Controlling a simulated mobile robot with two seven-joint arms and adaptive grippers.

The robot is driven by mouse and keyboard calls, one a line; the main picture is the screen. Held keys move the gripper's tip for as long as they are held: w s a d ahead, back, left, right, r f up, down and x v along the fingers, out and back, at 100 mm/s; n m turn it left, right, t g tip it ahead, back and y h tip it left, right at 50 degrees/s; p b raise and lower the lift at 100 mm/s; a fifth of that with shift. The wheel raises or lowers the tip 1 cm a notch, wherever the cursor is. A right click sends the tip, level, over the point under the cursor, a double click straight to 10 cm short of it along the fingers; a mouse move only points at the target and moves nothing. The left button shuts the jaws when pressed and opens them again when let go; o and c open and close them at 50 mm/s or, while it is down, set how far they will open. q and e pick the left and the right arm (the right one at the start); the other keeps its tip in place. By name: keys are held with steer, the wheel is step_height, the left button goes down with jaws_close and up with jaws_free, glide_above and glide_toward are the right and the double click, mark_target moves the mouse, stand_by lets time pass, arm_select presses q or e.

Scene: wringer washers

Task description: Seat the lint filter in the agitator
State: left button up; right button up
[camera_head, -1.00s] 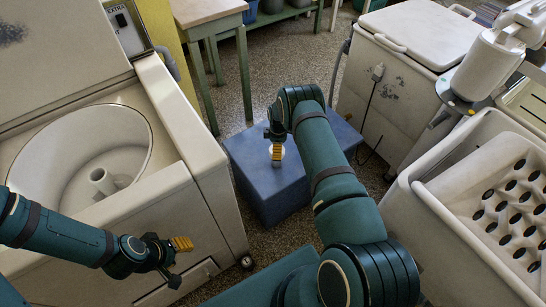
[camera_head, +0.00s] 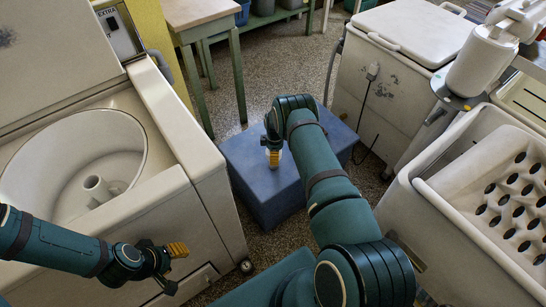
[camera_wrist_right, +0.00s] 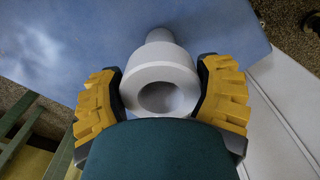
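The lint filter (camera_wrist_right: 160,78) is a pale grey round piece with a hollow end and a narrower stem. In the right wrist view it sits between the yellow fingers of my right gripper (camera_wrist_right: 160,98), whose pads appear to touch both sides. In the head view my right gripper (camera_head: 273,156) is over the blue box (camera_head: 244,178) and mostly hides the filter. I cannot tell if the stem touches the box. The agitator (camera_head: 97,190) is a white post inside the open washer tub (camera_head: 35,180) at left.
A lidded white washer (camera_head: 350,98) stands behind the box at right. A white basin with a holed board (camera_head: 510,200) and a wringer (camera_head: 480,60) are at far right. A green-legged table (camera_head: 203,14) is at the back. Speckled floor shows between the machines.

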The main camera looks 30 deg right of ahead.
stand_by(0.3)
steer(key=shift+c, duration=0.5)
steer(key=shift+r+p, duration=1.35)
steer(key=shift+r, duration=1.2)
